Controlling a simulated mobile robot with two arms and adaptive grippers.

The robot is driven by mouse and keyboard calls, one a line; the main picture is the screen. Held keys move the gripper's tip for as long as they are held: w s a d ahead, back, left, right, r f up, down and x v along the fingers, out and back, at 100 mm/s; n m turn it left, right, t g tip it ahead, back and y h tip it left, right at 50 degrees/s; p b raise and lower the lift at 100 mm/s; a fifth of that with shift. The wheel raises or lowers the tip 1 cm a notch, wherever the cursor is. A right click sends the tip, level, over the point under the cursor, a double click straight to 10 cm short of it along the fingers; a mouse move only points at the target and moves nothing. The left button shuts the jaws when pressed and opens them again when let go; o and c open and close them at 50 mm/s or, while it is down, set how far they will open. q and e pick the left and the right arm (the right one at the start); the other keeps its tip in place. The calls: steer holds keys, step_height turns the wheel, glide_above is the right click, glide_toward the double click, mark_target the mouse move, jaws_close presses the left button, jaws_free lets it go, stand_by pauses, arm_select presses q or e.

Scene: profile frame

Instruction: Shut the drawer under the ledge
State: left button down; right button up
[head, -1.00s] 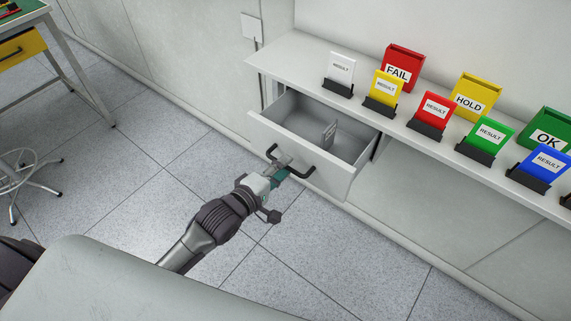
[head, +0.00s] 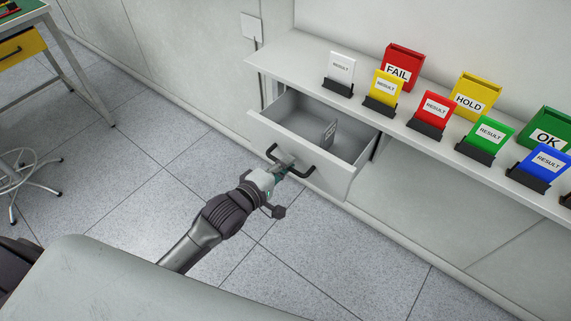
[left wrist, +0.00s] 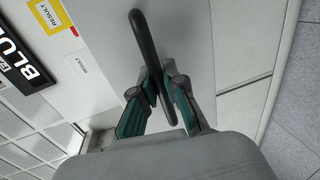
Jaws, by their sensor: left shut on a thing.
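The grey drawer (head: 329,182) under the white ledge (head: 300,61) stands open in the head view, with its inside visible from above. Its black bar handle (head: 304,174) is on the front panel. My left gripper (head: 284,164) is at the handle's middle. In the left wrist view the handle (left wrist: 146,40) passes between the teal-padded fingers of the left gripper (left wrist: 160,82), which are shut on it. My right gripper is not in view.
Several labelled holders stand on the ledge, including a red FAIL box (head: 402,68), a yellow HOLD box (head: 475,97) and a green OK box (head: 546,135). A green-topped table (head: 22,25) stands at the upper left. The floor before the drawer is clear.

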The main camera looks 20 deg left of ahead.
mark_target(295, 151)
arm_select(q)
steer(key=r+x, duration=0.1)
steer(key=x, duration=0.3)
steer(key=b+x, duration=0.1)
steer(key=x, duration=0.4)
steer(key=r+x, duration=0.1)
steer(key=x, duration=0.4)
steer(key=shift+w+d+r+b, duration=0.1)
steer(key=shift+w+r+b, duration=0.2)
steer(key=shift+b, duration=0.1)
steer(key=c, duration=1.2)
jaws_free()
steer(key=shift+r, duration=0.1)
steer(key=shift+s, duration=0.35)
steer(key=v, duration=1.1)
steer(key=shift+s+a, duration=0.2)
